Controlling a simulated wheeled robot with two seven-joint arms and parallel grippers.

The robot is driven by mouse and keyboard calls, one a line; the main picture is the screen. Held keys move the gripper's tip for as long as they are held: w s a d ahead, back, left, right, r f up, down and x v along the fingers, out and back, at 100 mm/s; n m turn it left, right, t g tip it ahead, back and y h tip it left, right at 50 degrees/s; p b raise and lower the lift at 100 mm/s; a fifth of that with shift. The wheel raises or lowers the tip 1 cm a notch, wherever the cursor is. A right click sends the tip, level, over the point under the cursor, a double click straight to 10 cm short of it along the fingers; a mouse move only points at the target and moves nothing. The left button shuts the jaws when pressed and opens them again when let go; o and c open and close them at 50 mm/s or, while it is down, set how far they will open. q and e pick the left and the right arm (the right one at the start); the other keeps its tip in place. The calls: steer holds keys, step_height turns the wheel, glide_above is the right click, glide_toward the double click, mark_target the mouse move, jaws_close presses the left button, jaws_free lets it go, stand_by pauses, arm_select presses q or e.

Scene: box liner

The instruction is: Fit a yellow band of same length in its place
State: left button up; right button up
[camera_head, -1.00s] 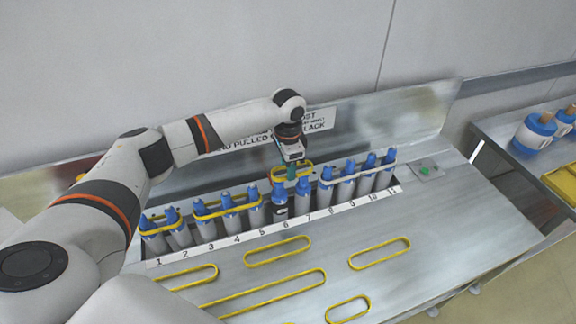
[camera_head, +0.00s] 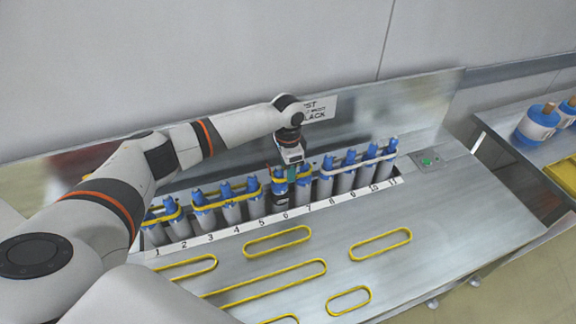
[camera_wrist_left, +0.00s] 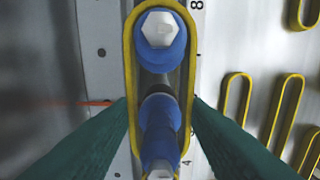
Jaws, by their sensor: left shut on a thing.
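My left gripper (camera_head: 291,171) is over bottles 6 and 7 in the head view. Its green fingers also show in the left wrist view (camera_wrist_left: 160,101), on either side of a yellow band (camera_wrist_left: 192,60). They are shut on this band, which loops around two blue bottle tops (camera_wrist_left: 160,52) as seen from above. Whether it is fully seated is unclear. Other yellow bands loop around bottles 1–2 (camera_head: 172,216) and 3–5 (camera_head: 225,202). A pale band surrounds bottles 8–11 (camera_head: 345,172). My right gripper is out of view.
Several loose yellow bands lie on the metal table, including a medium one (camera_head: 277,241), a long one (camera_head: 265,285), one at right (camera_head: 381,244) and a short one (camera_head: 349,301). A metal back panel (camera_head: 400,105) stands behind the rack. A green button (camera_head: 427,162) is at right.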

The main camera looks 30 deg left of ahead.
arm_select(q)
steer(key=o, duration=1)
steer(key=shift+o, duration=0.2)
steer(key=shift+r, duration=0.1)
step_height(320, 180, up, 12)
steer(key=b, duration=0.1)
steer(key=shift+b, duration=0.4)
